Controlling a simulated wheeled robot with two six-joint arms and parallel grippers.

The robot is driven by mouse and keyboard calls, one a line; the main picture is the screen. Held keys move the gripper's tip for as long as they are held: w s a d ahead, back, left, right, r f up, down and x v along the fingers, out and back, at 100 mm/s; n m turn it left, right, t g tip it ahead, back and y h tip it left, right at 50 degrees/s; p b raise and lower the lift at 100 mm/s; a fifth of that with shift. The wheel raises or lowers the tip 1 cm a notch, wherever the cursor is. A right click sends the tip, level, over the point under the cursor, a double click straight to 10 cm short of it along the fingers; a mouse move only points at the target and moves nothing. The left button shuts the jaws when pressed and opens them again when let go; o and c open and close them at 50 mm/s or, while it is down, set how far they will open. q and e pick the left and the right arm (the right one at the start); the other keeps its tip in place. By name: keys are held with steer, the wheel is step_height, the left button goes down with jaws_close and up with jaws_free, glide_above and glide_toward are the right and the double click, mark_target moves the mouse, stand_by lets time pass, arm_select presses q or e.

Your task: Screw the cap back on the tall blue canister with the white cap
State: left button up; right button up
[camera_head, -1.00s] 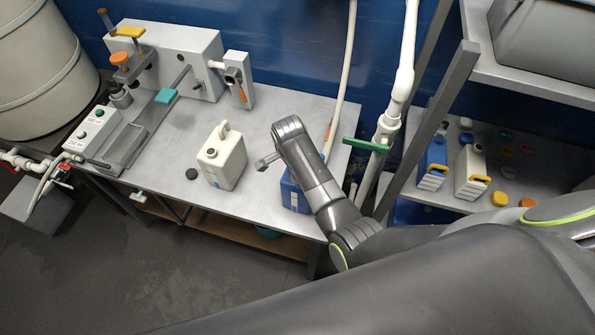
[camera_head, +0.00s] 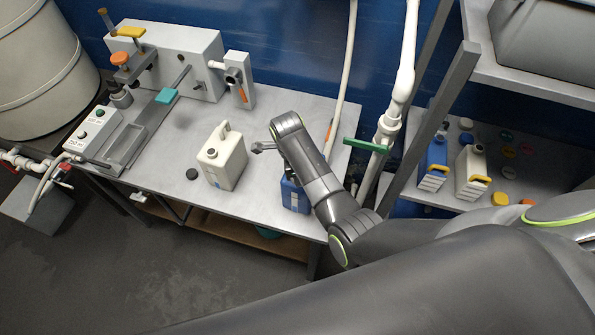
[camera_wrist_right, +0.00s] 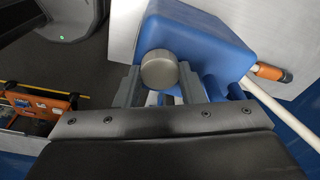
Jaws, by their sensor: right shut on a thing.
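The blue canister (camera_head: 294,196) stands on the metal table in the head view, partly hidden behind my right arm. In the right wrist view the blue canister (camera_wrist_right: 208,40) lies just beyond my fingers. A round, pale grey-beige cap (camera_wrist_right: 159,70) sits between the fingertips of my right gripper (camera_wrist_right: 158,84), which is shut on it. The cap overlaps the canister's edge in that view; I cannot tell whether it touches the neck, which is hidden. My left gripper is out of view.
A white jug (camera_head: 224,158) and a dark cap (camera_head: 191,174) stand left of the canister. A white hose (camera_head: 343,90) and a pipe with a green handle (camera_head: 366,145) are close on the right. A press-like apparatus (camera_head: 180,55) fills the back left.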

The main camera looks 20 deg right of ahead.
stand_by(0.3)
steer(key=m, duration=0.5)
steer(key=shift+m+g, duration=0.3)
steer(key=shift+m, duration=0.1)
steer(key=m+y, duration=0.1)
steer(key=m, duration=0.4)
steer(key=shift+w+m, duration=0.1)
steer(key=shift+m, duration=0.2)
steer(key=o, duration=1.2)
steer(key=shift+c, duration=0.2)
